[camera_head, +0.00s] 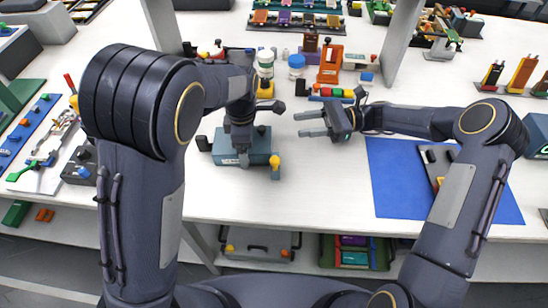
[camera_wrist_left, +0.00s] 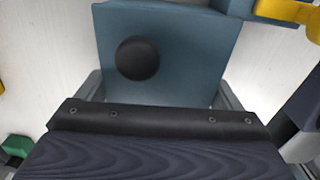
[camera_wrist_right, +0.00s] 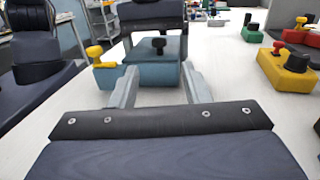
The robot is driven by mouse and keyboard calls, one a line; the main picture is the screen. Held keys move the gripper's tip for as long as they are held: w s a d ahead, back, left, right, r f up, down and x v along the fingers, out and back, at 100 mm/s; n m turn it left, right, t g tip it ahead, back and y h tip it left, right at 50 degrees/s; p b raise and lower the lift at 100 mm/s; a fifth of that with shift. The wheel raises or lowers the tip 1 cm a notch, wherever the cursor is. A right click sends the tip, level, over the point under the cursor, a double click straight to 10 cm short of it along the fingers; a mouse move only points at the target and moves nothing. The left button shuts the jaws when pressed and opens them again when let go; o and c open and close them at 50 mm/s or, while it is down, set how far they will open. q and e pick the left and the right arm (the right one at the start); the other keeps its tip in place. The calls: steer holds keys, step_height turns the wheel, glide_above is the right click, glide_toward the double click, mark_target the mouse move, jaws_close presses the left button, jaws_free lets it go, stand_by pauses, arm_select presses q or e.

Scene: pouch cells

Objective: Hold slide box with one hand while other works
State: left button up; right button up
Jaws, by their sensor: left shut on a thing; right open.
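A teal slide box (camera_head: 258,148) with black knobs and a yellow knob at its right end sits on the white table in the head view. My left gripper (camera_head: 242,157) comes down over it and is shut on it. In the left wrist view the teal box (camera_wrist_left: 195,50), with a round black knob, lies between the fingers. My right gripper (camera_head: 312,124) is open and empty, to the right of the box and apart from it. In the right wrist view the box (camera_wrist_right: 155,76) stands ahead, beyond the open fingers (camera_wrist_right: 158,88).
A blue mat (camera_head: 392,178) lies to the right under my right arm. Bottles (camera_head: 297,66), an orange stand (camera_head: 330,64) and other small parts stand behind the box. In the right wrist view a yellow block (camera_wrist_right: 290,70) stands at right. Table in front of the box is clear.

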steer(key=shift+c, duration=0.3)
steer(key=shift+a, duration=0.1)
steer(key=shift+c, duration=1.1)
steer(key=s+a+r+n+g+h, duration=0.1)
steer(key=s+n+h, duration=0.1)
steer(key=h, duration=0.1)
steer(key=s+a+r+n+h, duration=0.1)
steer(key=s+n+h, duration=0.1)
steer(key=s+a+r+n+g+h, duration=0.1)
steer(key=s+a+n+h, duration=0.1)
steer(key=s+h, duration=0.1)
steer(key=shift+a+r+g+h, duration=0.1)
steer(key=shift+r+g+h, duration=0.2)
jaws_close()
steer(key=n+t+h, duration=0.6)
steer(key=n+h, duration=0.3)
glide_toward(275, 158)
steer(key=s, duration=0.4)
steer(key=shift+w+a+f, duration=0.1)
steer(key=shift+w+f, duration=0.05)
steer(key=shift+f, duration=4.25)
steer(key=shift+w, duration=0.2)
steer(key=shift+w, duration=1.8)
steer(key=shift+s+r, duration=0.25)
steer(key=shift+r, duration=0.75)
steer(key=shift+s+r, duration=0.3)
steer(key=shift+r, duration=0.75)
steer(key=shift+s+r, duration=0.25)
steer(key=shift+r, duration=0.75)
